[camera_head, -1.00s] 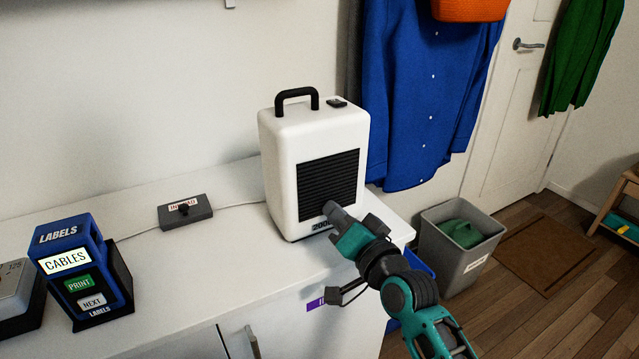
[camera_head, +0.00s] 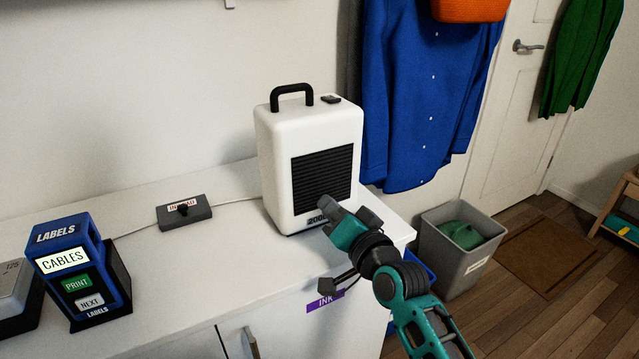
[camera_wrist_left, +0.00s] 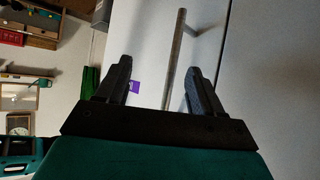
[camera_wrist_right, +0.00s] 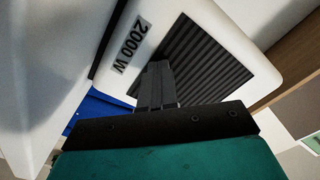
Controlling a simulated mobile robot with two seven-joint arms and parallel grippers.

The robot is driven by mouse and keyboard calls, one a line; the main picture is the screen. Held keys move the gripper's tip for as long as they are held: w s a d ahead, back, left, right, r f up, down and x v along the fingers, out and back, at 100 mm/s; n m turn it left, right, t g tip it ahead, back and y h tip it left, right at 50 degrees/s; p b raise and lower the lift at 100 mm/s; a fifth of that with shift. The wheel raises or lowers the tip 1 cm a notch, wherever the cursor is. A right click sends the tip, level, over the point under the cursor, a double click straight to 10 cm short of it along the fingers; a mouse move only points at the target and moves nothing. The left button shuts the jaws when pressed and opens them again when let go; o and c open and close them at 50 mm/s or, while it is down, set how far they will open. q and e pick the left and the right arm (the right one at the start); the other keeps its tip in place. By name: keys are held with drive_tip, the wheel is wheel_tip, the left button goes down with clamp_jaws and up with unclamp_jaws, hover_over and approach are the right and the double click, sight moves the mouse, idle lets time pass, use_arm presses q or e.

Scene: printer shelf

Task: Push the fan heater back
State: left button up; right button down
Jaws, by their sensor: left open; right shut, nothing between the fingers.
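The white fan heater (camera_head: 307,135) stands upright on the white cabinet top, its black grille facing me and its black handle on top. In the right wrist view the heater (camera_wrist_right: 222,32) fills the upper part, with its "2000 W" label and grille close before the fingers. My right gripper (camera_head: 326,206) is shut and empty, its tip at the lower front of the heater by the label; contact looks likely but is hard to tell. My left gripper (camera_wrist_left: 160,85) is open and empty in the left wrist view, with a metal bar handle seen beyond its fingers.
A grey switch box (camera_head: 184,211) on a cable lies left of the heater. A blue label printer (camera_head: 80,272) stands at the front left. The wall is behind the heater. A grey bin (camera_head: 459,247) stands on the floor right of the cabinet (camera_head: 220,262).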

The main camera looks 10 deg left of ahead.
sight(318, 195)
drive_tip(key=shift+w+a+f+b, duration=0.1)
drive_tip(key=shift+w+a+b, duration=0.25)
drive_tip(key=shift+w, duration=0.2)
drive_tip(key=shift+b+x, duration=0.35)
drive_tip(key=shift+x, duration=0.55)
drive_tip(key=shift+b+x, duration=0.5)
drive_tip(key=shift+x, duration=0.4)
drive_tip(key=shift+b+x, duration=0.9)
drive_tip(key=shift+x, duration=0.45)
drive_tip(key=shift+b+x, duration=0.8)
drive_tip(key=shift+x, duration=0.2)
idle(0.4)
